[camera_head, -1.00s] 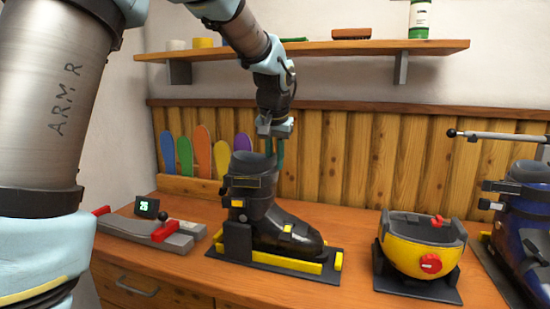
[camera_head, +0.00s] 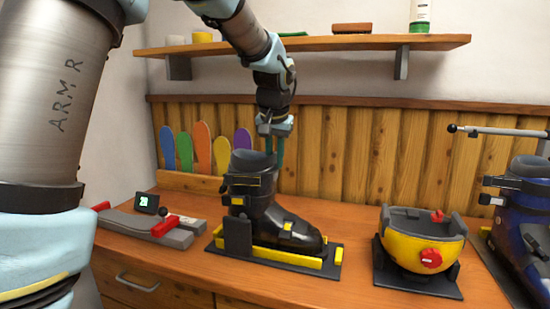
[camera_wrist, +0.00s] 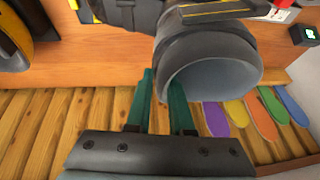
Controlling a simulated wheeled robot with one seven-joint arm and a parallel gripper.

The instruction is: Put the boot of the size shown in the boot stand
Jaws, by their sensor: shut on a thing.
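A black ski boot (camera_head: 282,224) with yellow buckles stands upright on the boot stand (camera_head: 332,262), a dark base with yellow rails at the left bench. My gripper (camera_head: 275,150) reaches down from above to the top of its cuff. In the wrist view, the green fingers of my gripper (camera_wrist: 162,100) are shut on the rim of the cuff (camera_wrist: 215,75); the boot's foot is mostly out of that view. A small display (camera_head: 147,203) with green digits stands at the left; the digits are too small to read surely. A blue boot (camera_head: 535,225) stands at the right edge, partly cut off.
A yellow round device (camera_head: 415,250) with red knobs stands right of the boot stand. A grey device with a red lever (camera_head: 165,225) lies left of it. Coloured ski-tip shapes (camera_head: 203,148) lean on the wooden wall. A shelf (camera_head: 310,43) hangs above, close to my arm.

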